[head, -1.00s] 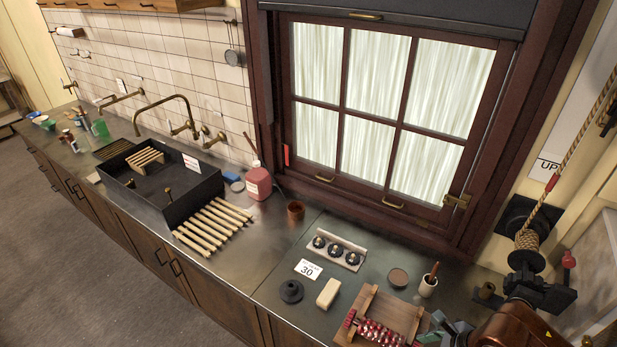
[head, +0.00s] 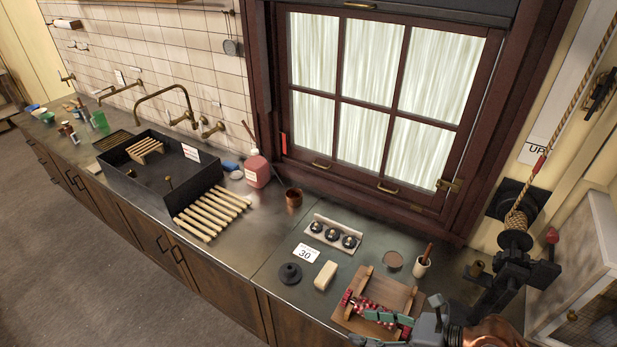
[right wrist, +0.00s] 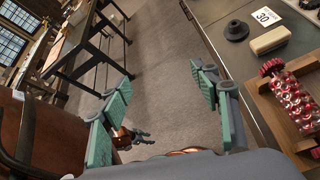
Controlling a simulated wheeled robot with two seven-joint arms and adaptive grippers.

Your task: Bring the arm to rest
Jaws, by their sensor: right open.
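My right gripper (head: 364,328) is at the lower right of the head view, at the counter's front edge. It overlaps the front of a wooden tray (head: 392,284) with a red beaded roller (head: 376,318) in it. The tray (right wrist: 262,108) and roller (right wrist: 290,98) lie to the right, apart from the fingers. The right arm's copper link shows at the bottom edge of the head view. My left gripper is not visible in the head view.
A cream block (head: 326,275), a black disc-shaped piece (head: 290,273), a 30 card (head: 306,253) and a three-dial panel (head: 334,234) sit left of the tray. A rope winch (head: 515,240) is at the right. Open floor lies before the counter.

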